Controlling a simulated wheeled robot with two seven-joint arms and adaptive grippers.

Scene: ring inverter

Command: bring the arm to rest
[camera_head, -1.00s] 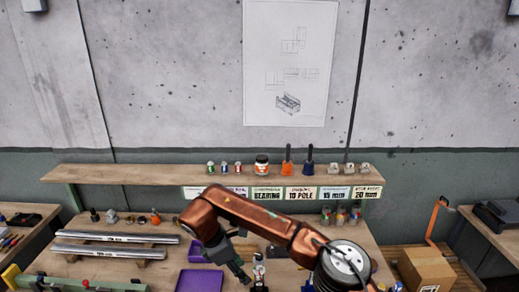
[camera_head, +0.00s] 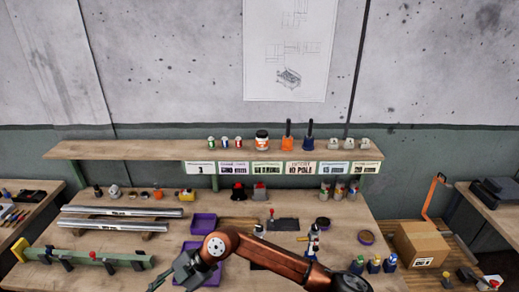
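My copper-coloured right arm (camera_head: 270,257) comes in from the bottom right and reaches left across the front of the workbench (camera_head: 340,222). Its grey gripper (camera_head: 159,282) points down and left at the bottom edge, close to the end of a green rail-like fixture. The fingers are small and partly cut off, so I cannot tell whether they are open or shut. I see nothing held in them. My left gripper is not in view.
Purple trays (camera_head: 203,222) lie behind and under the arm. Two metal bars (camera_head: 122,211) rest at the left above the green fixture (camera_head: 85,257). Small figures or bottles (camera_head: 374,265) stand right of the arm. A cardboard box (camera_head: 422,244) stands farther right. A shelf (camera_head: 110,150) runs along the wall.

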